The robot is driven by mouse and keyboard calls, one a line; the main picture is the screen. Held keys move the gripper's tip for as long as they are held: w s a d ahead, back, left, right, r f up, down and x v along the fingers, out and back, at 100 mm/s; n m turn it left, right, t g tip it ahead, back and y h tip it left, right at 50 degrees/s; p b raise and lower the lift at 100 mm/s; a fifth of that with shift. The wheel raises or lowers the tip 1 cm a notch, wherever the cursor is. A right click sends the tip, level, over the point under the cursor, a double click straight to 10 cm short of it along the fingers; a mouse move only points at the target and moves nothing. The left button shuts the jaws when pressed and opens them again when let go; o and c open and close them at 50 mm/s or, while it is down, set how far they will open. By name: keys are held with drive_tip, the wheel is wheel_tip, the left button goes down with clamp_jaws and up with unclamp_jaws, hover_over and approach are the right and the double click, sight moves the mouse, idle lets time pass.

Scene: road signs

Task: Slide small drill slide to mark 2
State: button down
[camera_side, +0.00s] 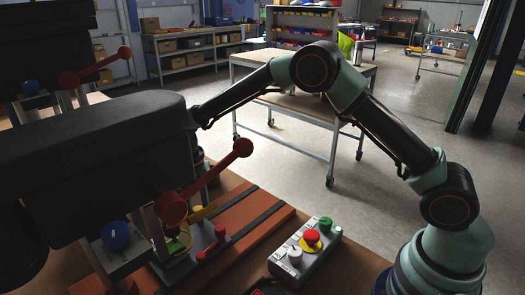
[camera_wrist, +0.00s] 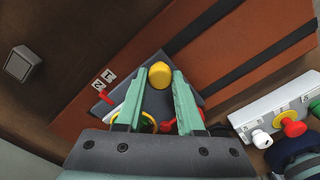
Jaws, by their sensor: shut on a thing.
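In the wrist view the small drill slide (camera_wrist: 158,57) is a dark grey plate on the brown base, with a round yellow knob (camera_wrist: 160,76). My gripper (camera_wrist: 160,80) has its two green fingers on either side of this knob and is shut on it. Two white labels lie beside the plate's left edge: mark 2 (camera_wrist: 98,86) and mark 1 (camera_wrist: 110,75). A small red pointer (camera_wrist: 104,97) at the plate's edge lies close to mark 2. In the side view the black drill head hides my gripper, and the slide is hard to make out.
A grey control box (camera_side: 305,252) with white, red and green knobs stands right of the drill. Red-knobbed levers (camera_side: 243,148) stick out from the drills. Dark rails (camera_wrist: 215,30) cross the orange-brown base. A grey block (camera_wrist: 22,63) stands at the far left.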

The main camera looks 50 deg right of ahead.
drive_tip(key=c, duration=0.5)
unclamp_jaws()
drive_tip(key=shift+a+r, duration=0.1)
drive_tip(key=shift+a, duration=0.2)
drive_tip(key=shift+d, duration=0.1)
drive_tip(key=shift+d, duration=0.1)
drive_tip(key=shift+d, duration=0.35)
drive_tip(key=shift+d+r, duration=0.5)
drive_tip(key=shift+d, duration=0.1)
wheel_tip(320, 180, up, 11)
drive_tip(key=s+d+r+m+t, duration=0.3)
drive_tip(key=s+d+r+m, duration=0.5)
drive_tip(key=m, duration=0.5)
drive_tip(key=shift+s+d+r+m+t, duration=0.1)
drive_tip(key=shift+s+d+m+t, duration=0.35)
drive_tip(key=shift+s+m, duration=1.45)
drive_tip(key=shift+s+d+r+m+t, duration=0.15)
drive_tip(key=shift+s+d+m, duration=0.55)
drive_tip(key=shift+s+m, duration=1.2)
drive_tip(key=shift+s+d+r+m+t, duration=0.1)
drive_tip(key=shift+s+d+m+t, duration=0.35)
drive_tip(key=shift+s+m, duration=1.4)
